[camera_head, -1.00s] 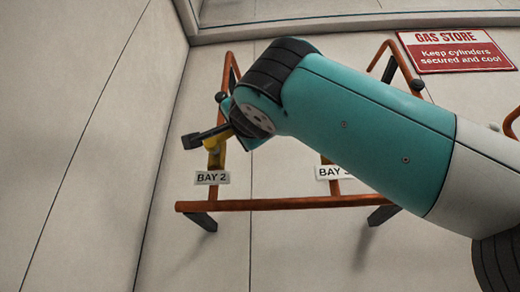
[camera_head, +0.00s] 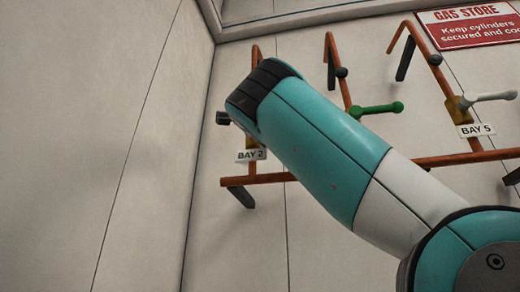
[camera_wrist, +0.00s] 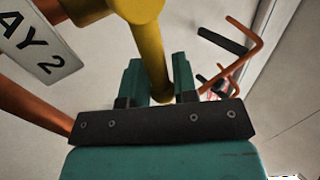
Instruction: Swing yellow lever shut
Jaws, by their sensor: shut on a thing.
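The yellow lever (camera_wrist: 150,40) comes down from the top of the wrist view, and its rounded end sits between my jaws. My gripper (camera_wrist: 160,78) is shut on the lever, with one teal finger on each side of it. In the head view my forearm hides the lever and most of the gripper. Only a small dark tip (camera_head: 222,118) shows past the arm's upper left end. A brass-coloured valve body (camera_head: 251,142) shows just above the BAY 2 label (camera_head: 250,155). The label also stands at the upper left of the wrist view (camera_wrist: 38,42).
An orange pipe rack (camera_head: 440,161) runs along the wall. A green lever (camera_head: 377,109) and a white lever (camera_head: 490,97) by the BAY 5 label (camera_head: 476,130) stick out to the right. A red GAS STORE sign (camera_head: 468,27) hangs above. The left wall panels are bare.

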